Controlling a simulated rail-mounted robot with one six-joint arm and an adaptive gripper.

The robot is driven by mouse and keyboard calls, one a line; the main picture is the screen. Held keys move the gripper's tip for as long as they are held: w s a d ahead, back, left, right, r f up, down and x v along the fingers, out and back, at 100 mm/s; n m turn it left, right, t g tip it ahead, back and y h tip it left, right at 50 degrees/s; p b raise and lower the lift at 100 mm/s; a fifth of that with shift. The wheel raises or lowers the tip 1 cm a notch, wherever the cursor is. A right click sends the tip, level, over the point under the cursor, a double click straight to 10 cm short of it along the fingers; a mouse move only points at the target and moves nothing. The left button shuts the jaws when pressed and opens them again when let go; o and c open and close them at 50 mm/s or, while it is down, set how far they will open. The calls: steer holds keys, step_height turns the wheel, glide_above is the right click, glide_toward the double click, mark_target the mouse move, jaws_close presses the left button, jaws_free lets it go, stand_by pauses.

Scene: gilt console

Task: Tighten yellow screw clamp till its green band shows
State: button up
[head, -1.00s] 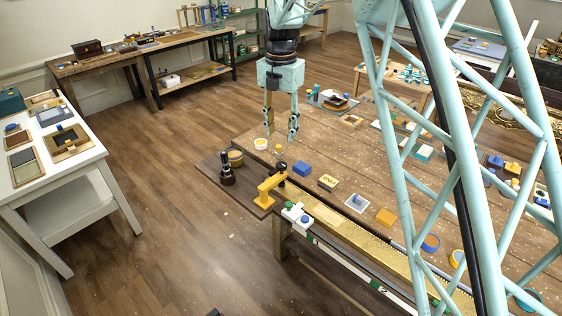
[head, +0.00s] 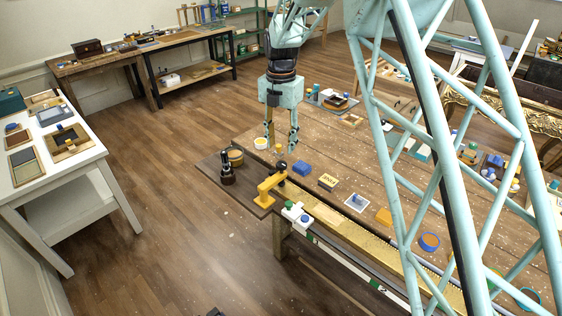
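The yellow screw clamp (head: 268,190) sits at the near left corner of the wooden bench, gripping its edge. A dark round knob (head: 281,166) shows at its upper right end. I cannot make out a green band on it. My gripper (head: 281,150) hangs pointing down above the bench, a little behind the clamp in the picture and above its knob. Its two fingers are apart with nothing between them. It does not appear to touch the clamp.
A white clamp with a green knob (head: 295,213) is just right of the yellow clamp. A dark bottle-shaped tool (head: 227,174) and a round tin (head: 236,156) stand to the left. A blue block (head: 301,168) and a yellow box (head: 328,182) lie on the bench (head: 345,160).

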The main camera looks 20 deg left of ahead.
mark_target(281, 164)
steer(key=shift+f+p, duration=0.3)
steer(key=shift+f, duration=3.95)
steer(key=shift+c, duration=0.2)
steer(key=c, duration=0.8)
